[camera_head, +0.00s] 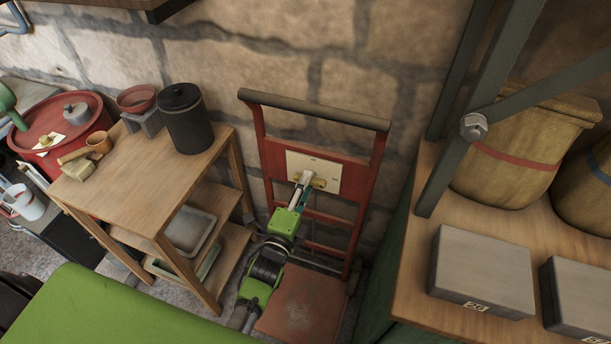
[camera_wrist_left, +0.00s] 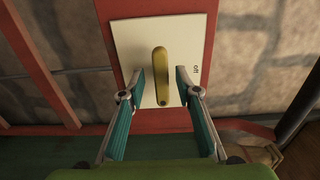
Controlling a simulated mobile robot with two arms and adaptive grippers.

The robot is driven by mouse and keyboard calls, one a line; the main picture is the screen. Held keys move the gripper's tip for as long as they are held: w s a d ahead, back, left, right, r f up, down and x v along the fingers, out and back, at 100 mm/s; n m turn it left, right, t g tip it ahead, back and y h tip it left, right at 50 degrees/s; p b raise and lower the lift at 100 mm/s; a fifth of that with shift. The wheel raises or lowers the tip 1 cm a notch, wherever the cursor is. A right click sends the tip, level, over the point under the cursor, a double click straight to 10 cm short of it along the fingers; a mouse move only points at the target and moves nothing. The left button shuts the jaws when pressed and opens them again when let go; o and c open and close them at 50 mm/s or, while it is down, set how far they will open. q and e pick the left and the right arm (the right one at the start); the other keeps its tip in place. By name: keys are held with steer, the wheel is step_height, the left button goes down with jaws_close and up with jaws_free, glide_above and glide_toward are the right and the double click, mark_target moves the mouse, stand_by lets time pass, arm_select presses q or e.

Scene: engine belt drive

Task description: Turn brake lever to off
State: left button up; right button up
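The brake lever is a yellow bar (camera_wrist_left: 160,72) on a pale plate (camera_wrist_left: 128,40), fixed to a red frame. It stands roughly upright in the left wrist view. The word "off" is printed on the plate to the lever's right. In the head view the plate (camera_head: 329,172) shows on the red upright frame (camera_head: 271,155), and part of the lever is hard to make out behind the fingers. My left gripper (camera_wrist_left: 160,84) is open, one finger on each side of the lever, with visible gaps. It also shows in the head view (camera_head: 304,181). My right gripper is not in view.
A wooden shelf unit (camera_head: 100,190) with a black canister (camera_head: 187,118) stands left of the frame. A stone wall (camera_head: 300,40) is behind.

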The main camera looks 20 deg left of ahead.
arm_select(q)
steer(key=shift+r, duration=0.1)
steer(key=shift+s+d, duration=0.1)
steer(key=shift+c, duration=1.2)
jaws_close()
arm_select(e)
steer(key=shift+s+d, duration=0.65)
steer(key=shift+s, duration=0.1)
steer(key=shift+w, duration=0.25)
